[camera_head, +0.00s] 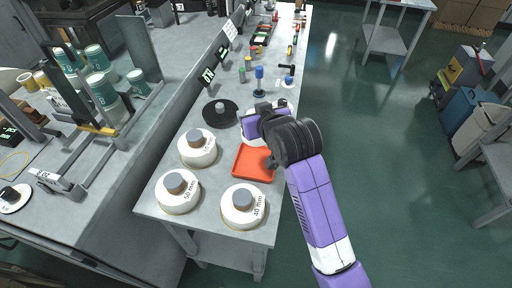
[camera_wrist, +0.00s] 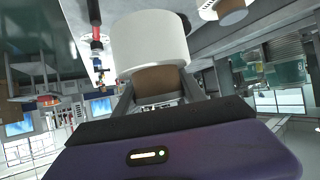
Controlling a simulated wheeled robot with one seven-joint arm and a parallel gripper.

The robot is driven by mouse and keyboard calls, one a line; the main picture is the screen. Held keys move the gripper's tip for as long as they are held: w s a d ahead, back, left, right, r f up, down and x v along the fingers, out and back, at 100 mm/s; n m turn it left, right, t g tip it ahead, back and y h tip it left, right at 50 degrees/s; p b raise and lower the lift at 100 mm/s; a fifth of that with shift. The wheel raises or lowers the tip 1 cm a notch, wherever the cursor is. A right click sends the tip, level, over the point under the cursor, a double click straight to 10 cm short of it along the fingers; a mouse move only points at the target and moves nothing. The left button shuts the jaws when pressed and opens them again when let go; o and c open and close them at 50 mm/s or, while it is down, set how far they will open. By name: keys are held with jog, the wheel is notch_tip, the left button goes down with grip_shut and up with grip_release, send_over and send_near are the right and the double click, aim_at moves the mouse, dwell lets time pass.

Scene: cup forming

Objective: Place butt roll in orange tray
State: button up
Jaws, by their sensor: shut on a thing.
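The orange tray (camera_head: 250,166) lies flat near the bench's right edge, and what shows of its floor is bare. My gripper is at the end of the purple arm, just beyond the tray in the head view, where its fingers are hidden by my wrist. In the wrist view my gripper (camera_wrist: 157,84) is shut on the brown core of a white roll (camera_wrist: 150,40). The roll is outside the tray in the head view, largely hidden behind my wrist. I cannot tell its height above the bench.
Three white rolls with grey cores stand close to the tray: one at left (camera_head: 199,151), one at front left (camera_head: 178,194) and one in front (camera_head: 243,209). A black disc (camera_head: 221,116) lies at back left. Small tools and bottles line the bench farther back.

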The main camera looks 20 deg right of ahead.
notch_tip(320, 180, down, 13)
jog(key=shift+p, duration=0.35)
jog(key=shift+f, duration=0.2)
jog(key=o, duration=1.5)
jog(key=shift+r, duration=0.2)
jog(key=v, duration=1.2)
jog(key=shift+b, duration=0.4)
